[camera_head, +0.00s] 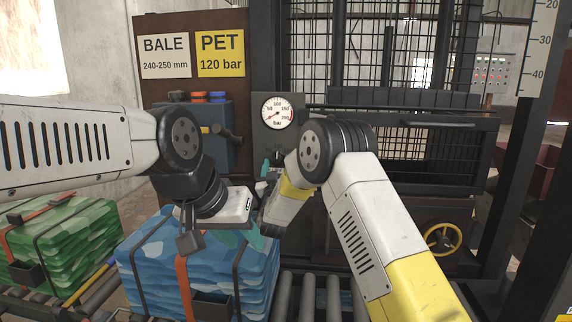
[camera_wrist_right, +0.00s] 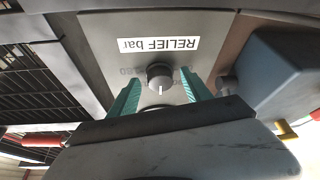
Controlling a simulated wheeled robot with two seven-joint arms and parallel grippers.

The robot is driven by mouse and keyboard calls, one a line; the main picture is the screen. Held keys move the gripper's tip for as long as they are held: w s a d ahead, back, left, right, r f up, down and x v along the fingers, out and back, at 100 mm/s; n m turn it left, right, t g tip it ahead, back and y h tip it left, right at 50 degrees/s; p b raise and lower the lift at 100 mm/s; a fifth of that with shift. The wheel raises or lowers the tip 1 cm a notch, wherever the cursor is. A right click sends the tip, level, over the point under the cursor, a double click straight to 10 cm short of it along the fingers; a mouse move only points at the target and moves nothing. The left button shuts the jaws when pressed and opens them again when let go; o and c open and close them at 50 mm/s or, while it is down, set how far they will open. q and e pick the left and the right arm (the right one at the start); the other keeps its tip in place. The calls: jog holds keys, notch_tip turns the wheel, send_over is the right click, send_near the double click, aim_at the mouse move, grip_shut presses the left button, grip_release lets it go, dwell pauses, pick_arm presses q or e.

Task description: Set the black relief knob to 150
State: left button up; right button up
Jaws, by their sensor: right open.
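The relief knob (camera_wrist_right: 160,76) is a small round dark grey knob on the grey panel (camera_wrist_right: 110,35), under the upside-down RELIEF bar label (camera_wrist_right: 158,45) in the right wrist view. Its pale pointer line points down in that picture. Scale numbers beside it are partly hidden and hard to read. My right gripper (camera_wrist_right: 161,80) is open, with one teal finger on each side of the knob; I cannot tell whether they touch it. In the head view my right gripper (camera_head: 268,170) is at the panel below the gauge, hiding the knob.
A round pressure gauge (camera_head: 277,112) sits on the panel; its reading is too small. Signs read BALE 240-250 mm (camera_head: 165,56) and PET 120 bar (camera_head: 220,54). A blue-grey box (camera_head: 215,120) is left of the panel. A strapped blue bale (camera_head: 150,270) stands below.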

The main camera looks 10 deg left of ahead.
grip_shut()
jog(key=shift+m+h, duration=0.4)
jog(key=shift+m, duration=0.1)
jog(key=m+h, duration=0.1)
jog(key=m, duration=0.1)
jog(key=m+h, duration=0.1)
jog(key=m, duration=0.1)
jog(key=m+h, duration=0.1)
jog(key=m, duration=0.1)
jog(key=shift+a+f+m+h, duration=0.1)
jog(key=shift+a+m+h, duration=0.2)
jog(key=shift+m, duration=0.1)
jog(key=shift+a+m+g+h, duration=0.1)
jog(key=shift+m+g+h, duration=0.2)
jog(key=shift+m+h, duration=0.85)
jog(key=shift+a+m+g+h, duration=0.1)
jog(key=shift+m+g+h, duration=0.2)
jog(key=shift+m, duration=1.65)
grip_release()
